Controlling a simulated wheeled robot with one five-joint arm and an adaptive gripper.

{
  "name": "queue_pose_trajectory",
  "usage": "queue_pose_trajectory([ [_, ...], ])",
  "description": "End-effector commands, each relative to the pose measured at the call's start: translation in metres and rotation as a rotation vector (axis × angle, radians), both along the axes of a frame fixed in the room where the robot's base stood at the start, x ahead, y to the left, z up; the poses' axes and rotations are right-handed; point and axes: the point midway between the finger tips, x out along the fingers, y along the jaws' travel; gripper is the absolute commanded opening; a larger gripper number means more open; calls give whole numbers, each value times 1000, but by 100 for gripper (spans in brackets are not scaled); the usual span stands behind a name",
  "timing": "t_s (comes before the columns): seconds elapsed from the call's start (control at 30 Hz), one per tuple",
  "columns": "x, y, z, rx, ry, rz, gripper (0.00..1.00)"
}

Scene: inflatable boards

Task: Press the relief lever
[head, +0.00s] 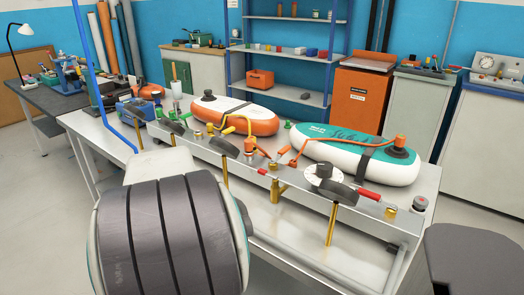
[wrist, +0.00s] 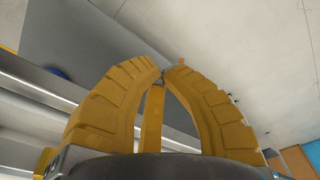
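A long metal bench panel (head: 235,160) carries valves, fittings and levers. A lever with a red handle (head: 369,194) sits by a round white dial (head: 324,172); a smaller red handle (head: 262,171) is near the panel's middle. I cannot tell which one is the relief lever. An orange-and-white inflatable board (head: 240,115) and a teal-and-white board (head: 350,155) lie behind the panel. My gripper (wrist: 164,71) shows in the wrist view with yellow fingers arched together, tips almost meeting, and no held object visible. It is not visible in the head view, and no lever is identifiable near it.
A red-topped button (head: 420,202) is at the panel's right end. Brass posts (head: 331,225) stand along the bench front. A dark round stool-like object (head: 470,262) is at lower right. A blue hose (head: 105,110) hangs at left. Open floor (head: 30,200) lies at far left.

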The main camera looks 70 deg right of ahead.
Motion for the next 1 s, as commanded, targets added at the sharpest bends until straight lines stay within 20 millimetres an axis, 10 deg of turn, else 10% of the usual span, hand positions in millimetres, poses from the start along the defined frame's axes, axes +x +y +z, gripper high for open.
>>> queue_pose_trajectory([
  [0.6,-63,-201,142,-224,-123,-436,0],
  [1.0,-75,-274,192,-418,-215,-500,0],
])
